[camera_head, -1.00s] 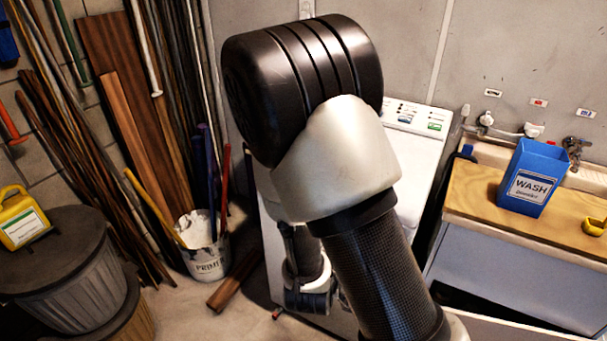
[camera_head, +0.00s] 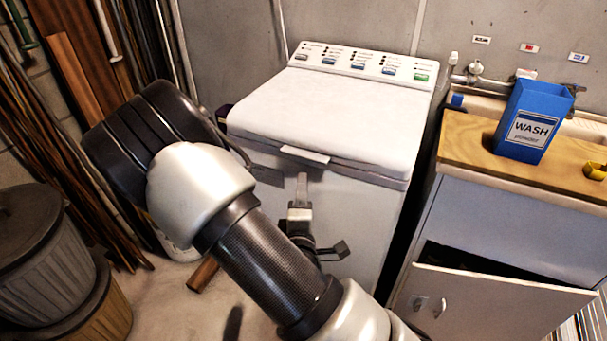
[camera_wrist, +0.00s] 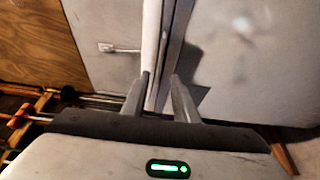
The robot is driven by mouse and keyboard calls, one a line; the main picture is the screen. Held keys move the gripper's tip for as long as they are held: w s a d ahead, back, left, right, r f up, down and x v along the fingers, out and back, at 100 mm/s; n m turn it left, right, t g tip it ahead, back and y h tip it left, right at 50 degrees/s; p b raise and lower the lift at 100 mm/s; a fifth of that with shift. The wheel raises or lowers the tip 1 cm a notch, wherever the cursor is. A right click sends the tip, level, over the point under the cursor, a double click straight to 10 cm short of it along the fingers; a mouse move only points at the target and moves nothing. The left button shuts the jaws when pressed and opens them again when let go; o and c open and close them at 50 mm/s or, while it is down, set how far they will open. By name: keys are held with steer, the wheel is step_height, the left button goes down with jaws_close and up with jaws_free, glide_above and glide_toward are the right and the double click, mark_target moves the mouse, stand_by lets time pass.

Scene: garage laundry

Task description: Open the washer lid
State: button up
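The white washer (camera_head: 340,225) stands against the wall in the head view, its lid (camera_head: 330,115) lying flat and closed. A small pale handle tab (camera_head: 305,154) sticks out from the lid's front edge. My gripper (camera_head: 301,185) is upright in front of the washer's front face, just below the tab; I cannot tell whether it touches. In the wrist view my gripper's two fingers (camera_wrist: 160,78) are apart with nothing clearly held, and a pale vertical edge beside a dark gap lies just beyond their tips.
A wooden-topped cabinet (camera_head: 465,145) with an ajar lower door (camera_head: 490,305) stands to the right, bearing a blue WASH box (camera_head: 531,120) and a yellow cup (camera_head: 596,171). Lidded bins (camera_head: 40,245) and leaning planks (camera_head: 75,75) crowd the left.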

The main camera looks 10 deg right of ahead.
mark_target(304, 158)
steer(key=b+x, duration=0.3)
steer(key=x, duration=0.8)
steer(key=shift+w, duration=0.1)
steer(key=shift+c, duration=0.6)
jaws_close()
steer(key=shift+r, duration=0.1)
stand_by(0.4)
